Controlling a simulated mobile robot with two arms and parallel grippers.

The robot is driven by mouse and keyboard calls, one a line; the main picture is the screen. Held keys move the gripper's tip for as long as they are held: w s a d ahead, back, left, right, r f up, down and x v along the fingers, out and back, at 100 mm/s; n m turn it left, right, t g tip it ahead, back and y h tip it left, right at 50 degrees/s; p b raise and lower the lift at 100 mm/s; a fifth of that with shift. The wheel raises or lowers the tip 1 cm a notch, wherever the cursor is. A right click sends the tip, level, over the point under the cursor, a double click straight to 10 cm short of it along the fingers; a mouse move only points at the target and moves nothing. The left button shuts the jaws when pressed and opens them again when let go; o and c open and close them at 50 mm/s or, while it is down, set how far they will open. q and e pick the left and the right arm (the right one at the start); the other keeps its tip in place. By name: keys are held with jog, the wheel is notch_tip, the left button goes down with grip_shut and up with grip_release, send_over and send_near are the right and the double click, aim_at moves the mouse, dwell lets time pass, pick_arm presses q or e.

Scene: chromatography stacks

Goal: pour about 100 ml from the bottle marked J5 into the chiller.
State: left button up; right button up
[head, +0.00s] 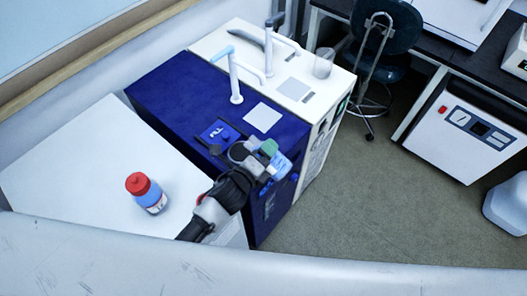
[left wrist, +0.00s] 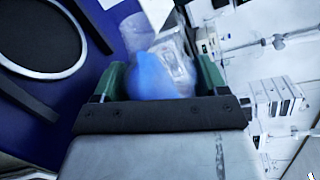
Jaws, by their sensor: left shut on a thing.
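My left gripper (head: 268,160) is shut on a clear bottle with blue liquid (head: 281,168), above the front right part of a dark blue unit (head: 165,90) that looks like the chiller. In the left wrist view the bottle (left wrist: 155,75) sits between the green finger pads; its blue part faces the camera and its clear part lies beyond. It looks tilted, but its mouth and any stream are not clear. A dark round shape with a pale rim (left wrist: 42,35) shows at the wrist view's left; I cannot tell whether it is an opening. No J5 mark is readable. My right gripper is out of view.
A red-capped bottle with blue contents (head: 146,193) stands on the white table (head: 75,165) at left. A white unit (head: 215,42) with a tap stands behind the blue one. A chair (head: 385,35) and a white cabinet (head: 470,135) are at right, with open floor between.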

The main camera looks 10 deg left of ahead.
pick_arm(q)
jog(key=shift+f+n, duration=0.1)
jog(key=shift+n, duration=0.3)
jog(key=shift+p, duration=0.35)
jog(key=shift+n, duration=0.3)
jog(key=shift+a, duration=0.1)
jog(key=shift+w+f+n, duration=0.1)
jog(key=shift+n, duration=0.4)
jog(key=shift+a+n+g+h+p, duration=0.15)
jog(key=shift+n+g+h+p, duration=0.15)
jog(key=shift+p, duration=0.25)
dwell(2.5)
dwell(0.4)
